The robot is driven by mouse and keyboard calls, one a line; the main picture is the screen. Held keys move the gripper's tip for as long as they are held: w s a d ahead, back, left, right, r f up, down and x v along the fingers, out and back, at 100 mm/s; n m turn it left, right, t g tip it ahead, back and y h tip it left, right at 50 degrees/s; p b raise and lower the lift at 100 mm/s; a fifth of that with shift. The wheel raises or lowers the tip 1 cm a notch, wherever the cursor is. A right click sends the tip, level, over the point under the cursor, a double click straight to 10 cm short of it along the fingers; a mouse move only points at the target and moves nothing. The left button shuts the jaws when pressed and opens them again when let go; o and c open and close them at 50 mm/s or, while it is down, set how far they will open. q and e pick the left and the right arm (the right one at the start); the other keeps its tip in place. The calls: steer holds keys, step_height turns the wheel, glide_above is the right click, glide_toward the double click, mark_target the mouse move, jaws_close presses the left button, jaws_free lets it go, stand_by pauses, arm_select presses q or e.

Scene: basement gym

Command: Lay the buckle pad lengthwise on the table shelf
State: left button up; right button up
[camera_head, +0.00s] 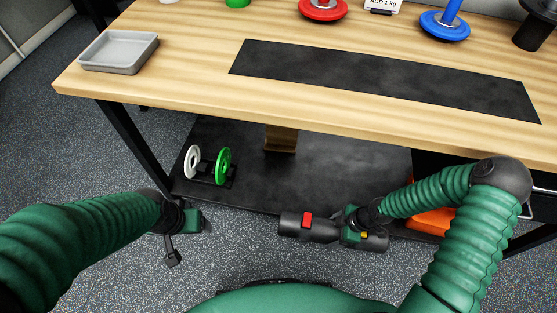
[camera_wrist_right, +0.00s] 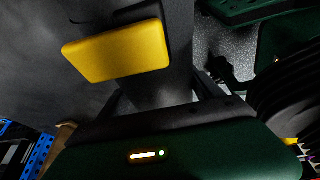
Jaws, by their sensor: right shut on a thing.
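The buckle pad (camera_head: 322,230) is a dark, thick roll with a red buckle and a small yellow patch. It lies roughly left to right in the head view, at the front edge of the lower table shelf (camera_head: 345,170). My right gripper (camera_head: 352,228) is shut on it right of its middle and hides part of it. In the right wrist view a yellow buckle (camera_wrist_right: 118,48) shows large beside the gripper, and the dark pad is hard to make out. My left gripper (camera_head: 190,220) hangs empty in front of the shelf's left end; its jaw opening is unclear.
A small rack with white and green plates (camera_head: 222,166) stands on the shelf's left. A wooden block (camera_head: 281,138) stands at the back. An orange thing (camera_head: 432,222) is at the right, partly behind my arm.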

steer(key=w+a+b, duration=0.1)
steer(key=w+b, duration=0.1)
steer(key=w, duration=0.3)
steer(key=w+a+f+b, duration=0.1)
steer(key=w+a+b, duration=0.1)
steer(key=w, duration=0.2)
steer(key=w+a+b, duration=0.2)
steer(key=w, duration=0.3)
steer(key=shift+w+a+f, duration=0.1)
steer(key=shift+w+f, duration=0.15)
steer(key=shift+w, duration=0.05)
steer(key=f+b, duration=0.3)
steer(key=shift+w+f, duration=0.25)
steer(key=shift+f, duration=0.15)
steer(key=shift+r, duration=0.25)
steer(key=shift+c, duration=0.9)
steer(key=o, duration=1.8)
steer(key=p+v, duration=0.4)
steer(key=v, duration=0.3)
steer(key=shift+s+r, duration=0.1)
steer(key=shift+r, duration=0.1)
